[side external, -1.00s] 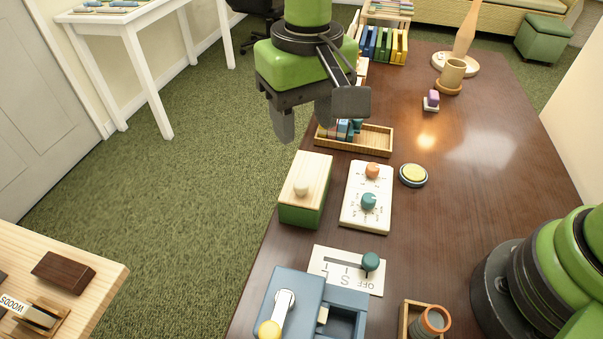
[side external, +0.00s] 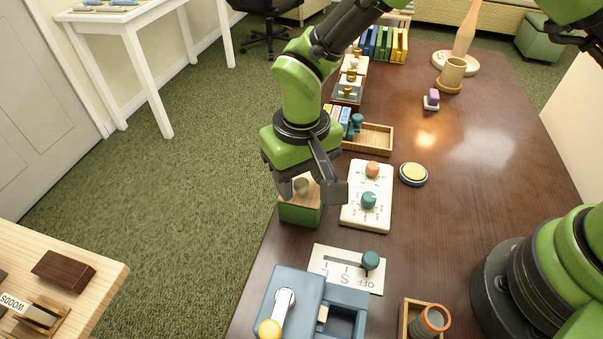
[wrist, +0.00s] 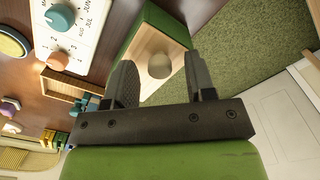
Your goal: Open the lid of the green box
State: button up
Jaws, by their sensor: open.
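The green box (side external: 300,214) stands at the left edge of the dark table, with its pale wooden lid (side external: 313,187) lying flat and shut on it. A round pale knob (side external: 301,186) sits on the lid. My gripper (side external: 309,198) is open above the lid, with its fingers on either side of the knob in the side view. In the wrist view the knob (wrist: 160,65) lies between the open fingers (wrist: 163,72), apart from both. The green side of the box (wrist: 138,32) shows there too. Part of the lid is hidden behind my gripper in the side view.
A white dial panel (side external: 366,196) lies just right of the box. A wooden tray (side external: 375,139) stands behind it. A switch plate (side external: 345,270) and a blue-grey box (side external: 300,290) are nearer. Carpet lies beyond the table's left edge.

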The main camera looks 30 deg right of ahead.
grip_shut()
jog(key=w+d, duration=0.6)
grip_release()
notch_tip(320, 180, up, 10)
dwell(0.7)
